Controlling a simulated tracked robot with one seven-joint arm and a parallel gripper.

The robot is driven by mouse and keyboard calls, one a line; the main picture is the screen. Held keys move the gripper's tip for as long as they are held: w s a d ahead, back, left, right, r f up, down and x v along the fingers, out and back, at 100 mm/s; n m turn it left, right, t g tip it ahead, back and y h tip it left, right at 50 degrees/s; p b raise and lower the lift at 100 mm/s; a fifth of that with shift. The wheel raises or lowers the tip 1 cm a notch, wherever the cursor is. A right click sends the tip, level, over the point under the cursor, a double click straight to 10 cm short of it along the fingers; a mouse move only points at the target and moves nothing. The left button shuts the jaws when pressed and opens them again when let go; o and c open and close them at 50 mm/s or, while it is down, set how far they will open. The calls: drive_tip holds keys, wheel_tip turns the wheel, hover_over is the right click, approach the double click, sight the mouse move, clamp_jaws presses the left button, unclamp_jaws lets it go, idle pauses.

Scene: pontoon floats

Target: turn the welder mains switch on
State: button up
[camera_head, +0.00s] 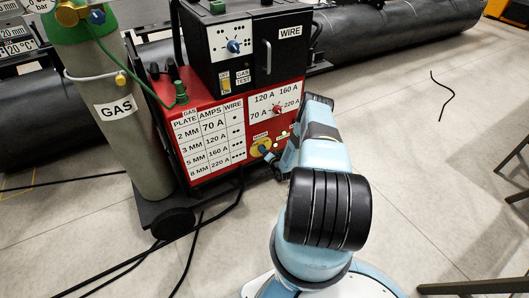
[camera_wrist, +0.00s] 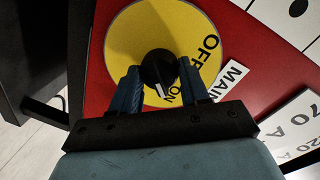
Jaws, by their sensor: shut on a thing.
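The welder mains switch is a black knob (camera_wrist: 157,66) on a round yellow plate (camera_wrist: 121,38) marked OFF and ON. My gripper (camera_wrist: 159,70) is shut on the knob, one blue finger on each side. In the wrist view the knob's white pointer points down, close beside the word ON and away from OFF. In the head view the yellow plate (camera_head: 259,146) sits low on the red welder front (camera_head: 251,114). My gripper (camera_head: 271,154) reaches it from the right, and the knob is mostly hidden there.
A black wire feeder (camera_head: 258,48) stands on top of the welder. A gas cylinder (camera_head: 122,130) stands at its left. Black cables (camera_head: 200,218) lie on the floor in front.

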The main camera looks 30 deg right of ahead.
drive_tip(key=o, duration=1)
drive_tip(key=shift+d, duration=0.1)
drive_tip(key=shift+o, duration=0.2)
drive_tip(key=shift+s, duration=0.1)
drive_tip(key=s+r, duration=0.1)
drive_tip(key=s, duration=1.2)
drive_tip(key=shift+s+d+r, duration=0.2)
drive_tip(key=shift+s+d, duration=0.05)
